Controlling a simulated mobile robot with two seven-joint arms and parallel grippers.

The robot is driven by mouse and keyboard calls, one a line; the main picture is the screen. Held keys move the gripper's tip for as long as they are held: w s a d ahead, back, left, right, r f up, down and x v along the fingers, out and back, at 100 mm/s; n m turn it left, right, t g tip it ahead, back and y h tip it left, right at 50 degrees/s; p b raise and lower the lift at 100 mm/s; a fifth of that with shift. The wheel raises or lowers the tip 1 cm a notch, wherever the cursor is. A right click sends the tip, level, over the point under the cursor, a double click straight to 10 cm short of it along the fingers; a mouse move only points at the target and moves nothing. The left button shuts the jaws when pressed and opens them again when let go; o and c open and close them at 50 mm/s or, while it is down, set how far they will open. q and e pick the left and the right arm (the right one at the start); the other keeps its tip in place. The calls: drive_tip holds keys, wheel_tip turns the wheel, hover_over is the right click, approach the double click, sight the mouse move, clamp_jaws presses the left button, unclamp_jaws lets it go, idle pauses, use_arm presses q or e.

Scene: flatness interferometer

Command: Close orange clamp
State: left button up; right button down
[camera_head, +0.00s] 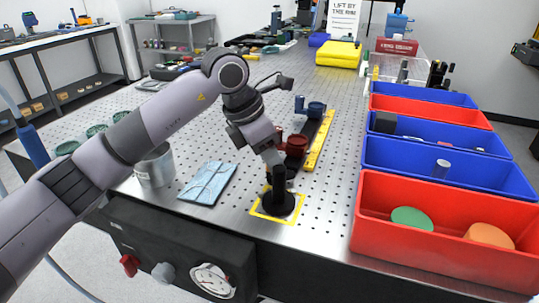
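My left arm comes in from the left, and its gripper (275,172) points down over the table. The gripper is at a black post on a round base (278,203), which stands inside a yellow square outline near the front edge. The fingers overlap the post's top in the picture; I cannot tell whether they touch it or how far they are apart. A dark red cup-like part (297,145) is just behind the gripper and partly hidden by it. I cannot clearly make out an orange clamp. My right gripper is not in view.
Red and blue bins stand at the right; the front red bin (445,262) holds a green and an orange disc. A yellow strip (320,141) lies behind the post. A blue cloth (208,183) and a metal can (155,168) are to the left. The front panel has knobs and a gauge (212,280).

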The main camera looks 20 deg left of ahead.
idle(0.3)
use_arm(q)
drive_tip(key=m, duration=0.2)
drive_tip(key=m+g, duration=0.1)
drive_tip(key=shift+w+a+r+m+h+p, duration=0.1)
drive_tip(key=shift+w+m+h+p, duration=0.1)
drive_tip(key=shift+m+h+p, duration=0.2)
drive_tip(key=m+g, duration=0.1)
drive_tip(key=m, duration=0.1)
drive_tip(key=m+p, duration=0.1)
drive_tip(key=m, duration=0.1)
drive_tip(key=shift+w+m+g, duration=0.2)
drive_tip(key=shift+m+g, duration=0.1)
drive_tip(key=shift+g, duration=0.1)
drive_tip(key=m+g, duration=0.1)
drive_tip(key=m, duration=0.1)
drive_tip(key=shift+w+m, duration=0.1)
drive_tip(key=shift+m, duration=0.2)
drive_tip(key=m+g, duration=0.1)
drive_tip(key=m, duration=0.2)
drive_tip(key=m+g+p, duration=0.1)
drive_tip(key=m, duration=0.1)
drive_tip(key=shift+w+m+y, duration=0.2)
drive_tip(key=shift+m+y, duration=0.2)
drive_tip(key=shift+p, duration=0.3)
drive_tip(key=o, duration=1)
drive_tip(key=shift+o, duration=0.2)
